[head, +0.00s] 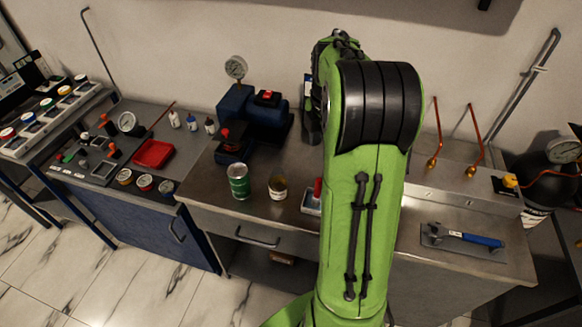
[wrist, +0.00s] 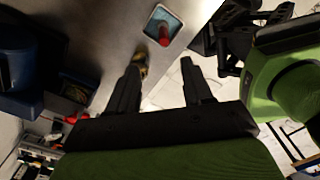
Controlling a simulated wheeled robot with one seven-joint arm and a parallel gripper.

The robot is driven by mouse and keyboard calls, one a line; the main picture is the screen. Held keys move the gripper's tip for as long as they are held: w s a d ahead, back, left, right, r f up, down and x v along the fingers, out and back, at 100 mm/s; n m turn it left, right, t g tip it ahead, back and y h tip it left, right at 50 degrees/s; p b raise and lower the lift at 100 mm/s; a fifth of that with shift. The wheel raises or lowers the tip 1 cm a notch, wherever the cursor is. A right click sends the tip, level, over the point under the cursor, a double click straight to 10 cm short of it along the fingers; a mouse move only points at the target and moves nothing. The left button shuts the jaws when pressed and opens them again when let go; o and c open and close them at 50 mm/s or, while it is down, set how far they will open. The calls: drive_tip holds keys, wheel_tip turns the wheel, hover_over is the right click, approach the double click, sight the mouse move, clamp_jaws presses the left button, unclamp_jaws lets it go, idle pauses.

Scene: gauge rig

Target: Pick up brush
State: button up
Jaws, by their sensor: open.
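My gripper (wrist: 162,67) is open in the wrist view, with its two dark fingers apart and nothing seen between them. I cannot pick out the brush for certain. A thin reddish-brown stick (head: 163,114) lies near a red tray on the left bench in the head view; its ends are too small to tell. A blue-handled tool (head: 480,239) lies on a grey plate at the right. A small pale tray (head: 311,203) with a red upright piece (head: 318,187) is partly hidden by my arm; the red piece shows beyond the fingers in the wrist view (wrist: 164,35).
A green can (head: 239,180) and an amber-labelled jar (head: 277,187) stand on the middle bench. A blue gauge unit (head: 237,105) stands behind them. The red tray (head: 154,153) is on the left bench. Copper pipes (head: 474,140) rise at the right.

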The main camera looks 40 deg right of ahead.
sight(318, 186)
drive_tip(key=f, duration=0.1)
drive_tip(key=s+f+b, duration=0.1)
drive_tip(key=f, duration=0.1)
drive_tip(key=shift+f, duration=0.3)
drive_tip(key=f, duration=0.2)
drive_tip(key=f+b, duration=0.1)
drive_tip(key=f, duration=0.3)
drive_tip(key=shift+w+f, duration=0.25)
drive_tip(key=shift+f, duration=0.1)
drive_tip(key=f, duration=0.2)
drive_tip(key=f+b, duration=0.1)
drive_tip(key=f, duration=0.2)
drive_tip(key=shift+s+a+f, duration=0.1)
drive_tip(key=shift+a+f, duration=0.05)
drive_tip(key=shift+a, duration=0.05)
drive_tip(key=shift+s, duration=0.1)
drive_tip(key=shift+c, duration=0.4)
clamp_jaws()
